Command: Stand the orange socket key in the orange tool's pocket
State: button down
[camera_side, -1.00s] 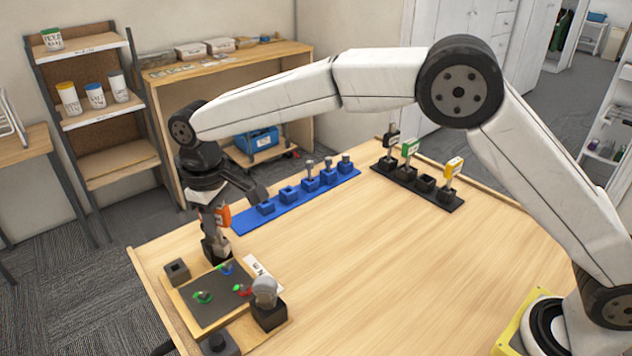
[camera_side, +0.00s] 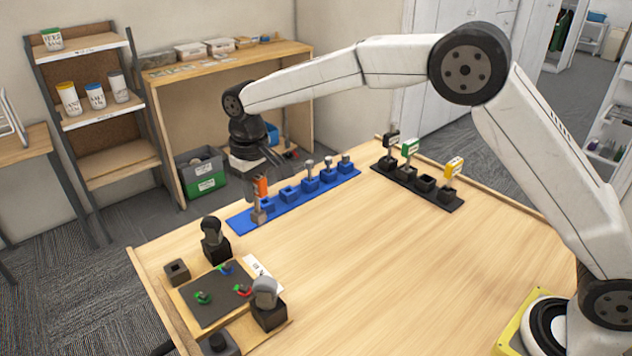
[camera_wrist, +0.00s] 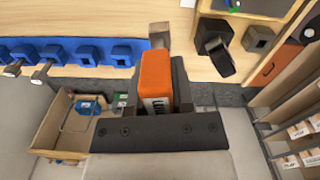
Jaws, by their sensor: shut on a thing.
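The orange socket key has an orange block handle (camera_side: 261,187) and a grey shaft with a socket end (camera_side: 258,214). My gripper (camera_side: 264,172) is shut on the handle, and the key hangs roughly upright, socket down. In the side view its lower end overlaps the left end of the blue rack (camera_side: 240,222); I cannot tell its exact height. In the wrist view the orange handle (camera_wrist: 156,80) sits between my gripper's fingers (camera_wrist: 157,95). The black rack (camera_side: 405,182) at the back right holds black, green and yellow tools. Its empty pocket (camera_side: 425,183) lies between green and yellow.
The blue rack carries several blue blocks, some with grey pegs. At the front left are a dark board (camera_side: 222,295) with small coloured pieces, and dark blocks holding rounded-top items (camera_side: 212,236) (camera_side: 266,292). The middle of the table is clear.

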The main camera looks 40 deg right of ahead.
jog(key=w+d+m, duration=0.1)
jog(key=d+m, duration=0.4)
jog(key=d, duration=0.8)
jog(key=s+d+m, duration=0.4)
jog(key=d+m, duration=0.1)
jog(key=d, duration=0.5)
jog(key=s+d+m, duration=0.4)
jog(key=d+m, duration=0.1)
jog(key=d, duration=0.6)
jog(key=s+d+m, duration=0.4)
jog(key=d+m, duration=0.1)
jog(key=d, duration=0.5)
jog(key=shift+d+f, duration=0.3)
jog(key=shift+f, duration=0.3)
jog(key=shift+a+f, duration=0.1)
jog(key=shift+f, duration=2.4)
jog(key=shift+f, duration=0.15)
jog(key=shift+c, duration=2)
grip_release()
